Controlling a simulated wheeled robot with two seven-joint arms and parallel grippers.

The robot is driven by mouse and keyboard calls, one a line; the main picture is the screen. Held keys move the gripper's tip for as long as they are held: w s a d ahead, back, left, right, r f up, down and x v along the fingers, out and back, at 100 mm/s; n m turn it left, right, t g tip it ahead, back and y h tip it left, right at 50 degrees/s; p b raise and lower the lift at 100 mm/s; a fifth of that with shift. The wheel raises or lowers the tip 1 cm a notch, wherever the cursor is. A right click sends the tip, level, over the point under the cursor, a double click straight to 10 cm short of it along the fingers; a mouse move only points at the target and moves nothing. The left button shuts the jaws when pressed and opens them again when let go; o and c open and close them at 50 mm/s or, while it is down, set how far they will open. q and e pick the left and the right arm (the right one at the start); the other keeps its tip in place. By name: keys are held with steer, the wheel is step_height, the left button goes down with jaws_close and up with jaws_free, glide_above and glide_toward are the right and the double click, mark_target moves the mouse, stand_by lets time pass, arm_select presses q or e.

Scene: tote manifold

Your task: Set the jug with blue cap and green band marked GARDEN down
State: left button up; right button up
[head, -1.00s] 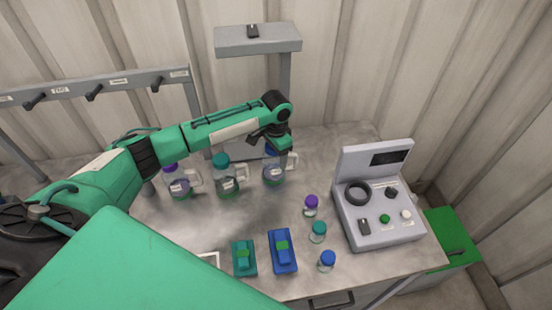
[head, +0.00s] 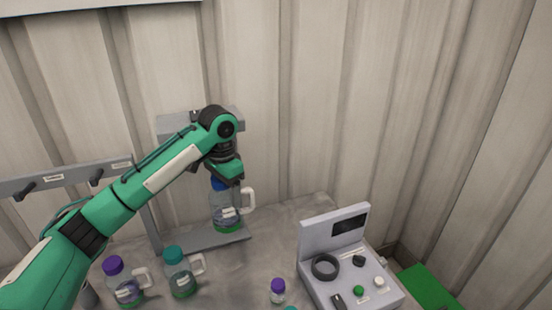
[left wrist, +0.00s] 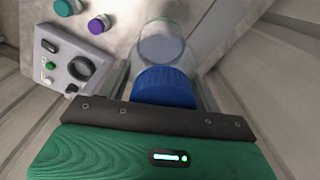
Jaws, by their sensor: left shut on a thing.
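The jug with the blue cap and green band (head: 226,214) hangs upright below my left gripper (head: 222,184) in the head view. Its clear body, white handle on the right and green lower part show; the writing on it is too small to read. My left gripper is shut on the jug at its cap. The blue cap (left wrist: 165,88) also shows between the fingers in the left wrist view. The jug is in front of the grey stand, over its base plate (head: 205,241); I cannot tell whether its bottom touches. My right gripper is not in view.
A purple-capped jug (head: 126,287) and a teal-capped jug (head: 180,277) stand on the bench at front left. A grey control box (head: 345,262) stands at the right. A small purple-capped bottle (head: 278,291) is near it. A hook rail (head: 70,178) is at left.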

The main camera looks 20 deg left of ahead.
arm_select(q)
steer(key=s+d+f+n, duration=0.3)
steer(key=s+d+f, duration=0.1)
steer(key=s, duration=0.4)
steer(key=s+d+f+n, duration=0.3)
steer(key=s+d+f, duration=0.1)
steer(key=s+f, duration=0.3)
steer(key=shift+s+d, duration=0.2)
steer(key=shift+s, duration=0.8)
